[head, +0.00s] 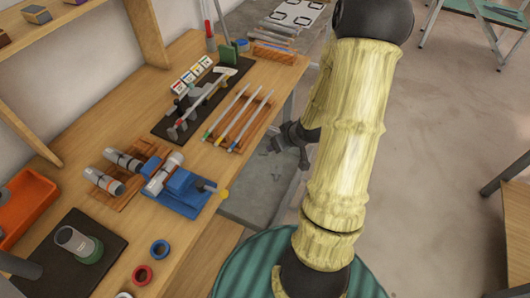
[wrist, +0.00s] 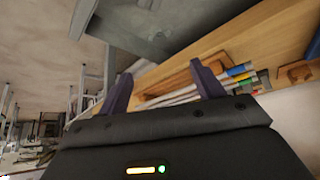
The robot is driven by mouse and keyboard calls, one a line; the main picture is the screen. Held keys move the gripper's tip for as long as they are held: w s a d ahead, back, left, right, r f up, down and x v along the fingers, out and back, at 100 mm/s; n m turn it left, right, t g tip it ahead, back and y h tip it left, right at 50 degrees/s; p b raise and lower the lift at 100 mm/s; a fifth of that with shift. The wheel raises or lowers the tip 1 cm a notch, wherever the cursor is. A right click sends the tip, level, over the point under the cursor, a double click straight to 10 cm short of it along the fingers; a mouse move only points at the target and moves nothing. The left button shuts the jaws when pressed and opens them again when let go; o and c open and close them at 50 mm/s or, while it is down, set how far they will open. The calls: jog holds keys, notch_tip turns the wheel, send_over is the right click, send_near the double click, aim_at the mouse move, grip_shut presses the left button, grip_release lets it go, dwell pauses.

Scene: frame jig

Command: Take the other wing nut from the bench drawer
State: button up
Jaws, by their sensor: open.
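My gripper (head: 289,152) is open and empty, beside the right edge of the bench and above a grey open drawer (head: 245,200). In the wrist view my two dark fingers (wrist: 160,72) stand wide apart with nothing between them. What looks like the same grey drawer (wrist: 120,22) shows at the top of the wrist view, with a small dark shape inside. I cannot tell whether that shape is a wing nut. A yellow piece (head: 223,194) sits at the end of a rod on a blue fixture (head: 185,192) on the bench; its kind is unclear.
The wooden bench (head: 118,132) holds a rack of coloured rods (head: 238,120), a black mat (head: 163,127) with metal parts, an orange bin (head: 25,205), and blue and red rings. A green round stool (head: 250,262) stands below my arm.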

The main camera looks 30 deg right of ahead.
send_near(266, 152)
jog(key=shift+x, duration=1.25)
jog(key=shift+w+a+r, duration=0.1)
jog(key=shift+w, duration=0.05)
jog(key=shift+p+x, duration=0.85)
jog(key=shift+x, duration=1.8)
jog(key=shift+s, duration=0.2)
jog(key=shift+c, duration=0.2)
jog(key=c, duration=0.7)
